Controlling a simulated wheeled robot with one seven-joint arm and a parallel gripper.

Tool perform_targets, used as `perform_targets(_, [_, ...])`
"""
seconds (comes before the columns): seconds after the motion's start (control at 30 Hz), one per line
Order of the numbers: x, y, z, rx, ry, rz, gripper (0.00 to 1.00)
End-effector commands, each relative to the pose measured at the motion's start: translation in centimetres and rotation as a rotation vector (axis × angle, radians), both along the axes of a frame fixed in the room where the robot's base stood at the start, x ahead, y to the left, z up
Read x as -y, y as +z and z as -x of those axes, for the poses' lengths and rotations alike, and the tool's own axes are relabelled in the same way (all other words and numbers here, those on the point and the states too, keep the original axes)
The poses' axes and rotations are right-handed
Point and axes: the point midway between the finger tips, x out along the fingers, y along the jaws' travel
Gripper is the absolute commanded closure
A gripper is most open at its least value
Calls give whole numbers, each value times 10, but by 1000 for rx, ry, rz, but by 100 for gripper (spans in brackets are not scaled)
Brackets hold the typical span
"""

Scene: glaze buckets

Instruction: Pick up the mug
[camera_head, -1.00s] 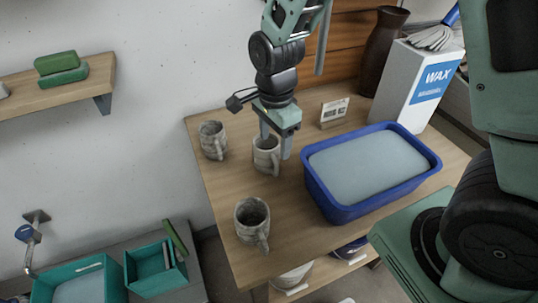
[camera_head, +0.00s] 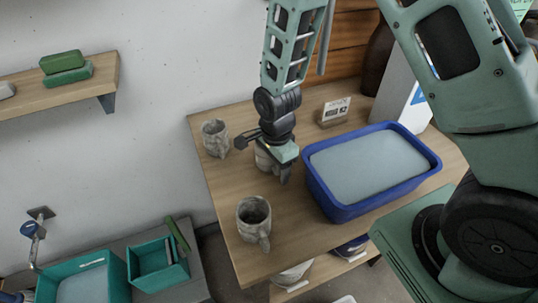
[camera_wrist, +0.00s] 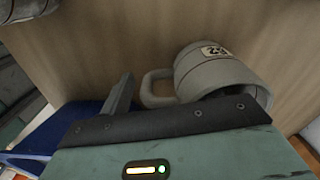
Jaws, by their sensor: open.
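Three grey, stone-like mugs stand on the wooden table. The middle mug (camera_head: 263,161) is partly hidden by my gripper (camera_head: 275,168), which is down at it. In the wrist view this mug (camera_wrist: 215,72) shows a small label on its side, and its handle points left. My gripper is open; one finger (camera_wrist: 118,97) shows left of the handle, apart from it. The other finger is hard to make out near the mug's rim. A second mug (camera_head: 215,138) stands at the back left, and a third mug (camera_head: 253,220) nearer the front.
A blue tub (camera_head: 345,212) of pale liquid stands close on the right; its edge also shows in the wrist view (camera_wrist: 78,118). A small card stand (camera_head: 334,113) and a white box (camera_head: 398,92) are behind. Bare table (camera_head: 231,185) lies to the left.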

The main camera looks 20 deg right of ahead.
Motion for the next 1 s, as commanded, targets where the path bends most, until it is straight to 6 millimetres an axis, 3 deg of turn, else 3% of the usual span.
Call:
perform_targets(0.1, [0,0,0,0,0,0,37])
perform_targets(0.3, [0,0,0,0,0,0,92])
perform_targets(0.33, [0,0,0,0,0,0,98])
perform_targets(0.77, [0,6,-1,3,1,-1,100])
perform_targets(1.0, [0,36,-2,7,0,-1,100])
